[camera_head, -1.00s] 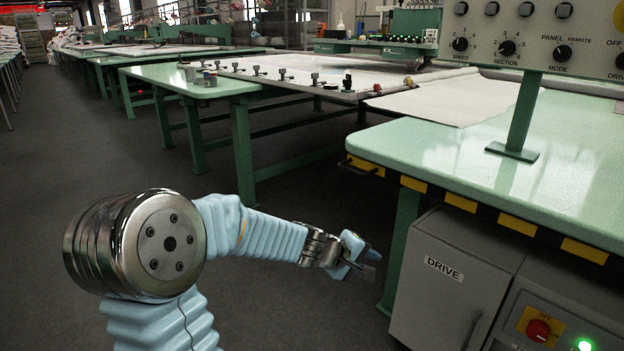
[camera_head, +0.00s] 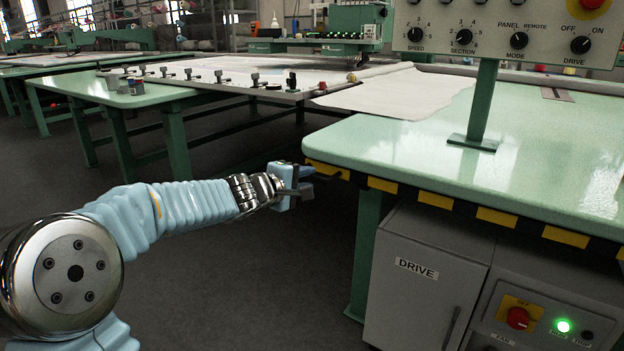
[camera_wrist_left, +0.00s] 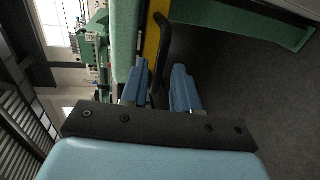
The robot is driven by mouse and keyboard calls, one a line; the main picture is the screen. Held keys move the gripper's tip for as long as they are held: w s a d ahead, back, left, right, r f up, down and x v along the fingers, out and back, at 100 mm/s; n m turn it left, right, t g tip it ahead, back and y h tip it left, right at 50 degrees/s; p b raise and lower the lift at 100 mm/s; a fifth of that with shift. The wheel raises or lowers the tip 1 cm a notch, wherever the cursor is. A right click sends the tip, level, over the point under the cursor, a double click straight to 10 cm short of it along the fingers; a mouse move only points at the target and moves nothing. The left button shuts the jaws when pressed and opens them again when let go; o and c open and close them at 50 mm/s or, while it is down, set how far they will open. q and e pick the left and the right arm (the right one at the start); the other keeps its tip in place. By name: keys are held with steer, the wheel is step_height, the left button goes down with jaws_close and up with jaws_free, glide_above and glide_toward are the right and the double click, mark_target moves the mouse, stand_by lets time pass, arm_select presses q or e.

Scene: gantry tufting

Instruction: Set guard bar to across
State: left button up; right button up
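The guard bar (camera_head: 435,199) runs along the front edge of the green table as a black strip with yellow patches. Its yellow and black end also shows in the left wrist view (camera_wrist_left: 151,40). A black bent handle (camera_wrist_left: 162,45) at that end reaches between my left gripper's blue fingers in the wrist view. My left gripper (camera_head: 302,180) is at the table's left front corner, beside the bar's end. Its fingers (camera_wrist_left: 160,90) stand apart, with a gap visible beside the handle. In the head view the gripper largely hides the handle. My right gripper is out of view.
A control panel (camera_head: 500,30) with knobs stands on a green post above the table (camera_head: 400,145). Below are a grey DRIVE cabinet (camera_head: 425,285), a red knob (camera_head: 517,318) and a lit green lamp (camera_head: 563,325). The aisle floor (camera_head: 230,260) at left is clear.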

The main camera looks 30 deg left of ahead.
mark_target(311, 177)
arm_select(q)
steer(key=shift+x, duration=1.8)
steer(key=shift+c, duration=0.2)
jaws_close()
